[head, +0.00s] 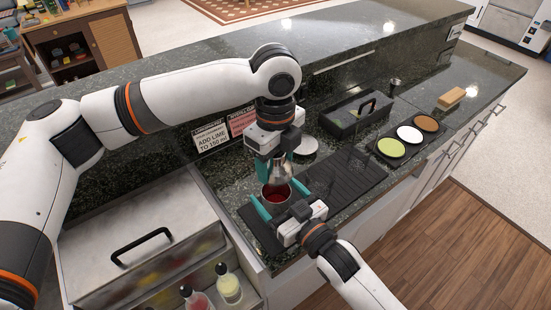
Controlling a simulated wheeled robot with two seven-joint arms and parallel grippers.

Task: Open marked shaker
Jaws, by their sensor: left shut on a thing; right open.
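The shaker's metal tin (276,202) stands upright on the dark bar mat, its mouth open and red liquid showing inside. My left gripper (281,155) is above it, shut on a silvery metal piece (279,171) that looks like the shaker's top and hangs just over the tin's rim. Whether this piece still touches the rim is hard to tell. My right gripper (280,199) is open, with one teal finger on each side of the tin. Any mark on the shaker cannot be made out.
The ribbed black bar mat (345,180) extends right. Behind stand order cards (210,137), a round pale disc (305,146) and a black caddy (357,115). A tray with three colored dishes (409,134) is at right. A steel-lidded bin (140,245) and bottles (229,288) are at front left.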

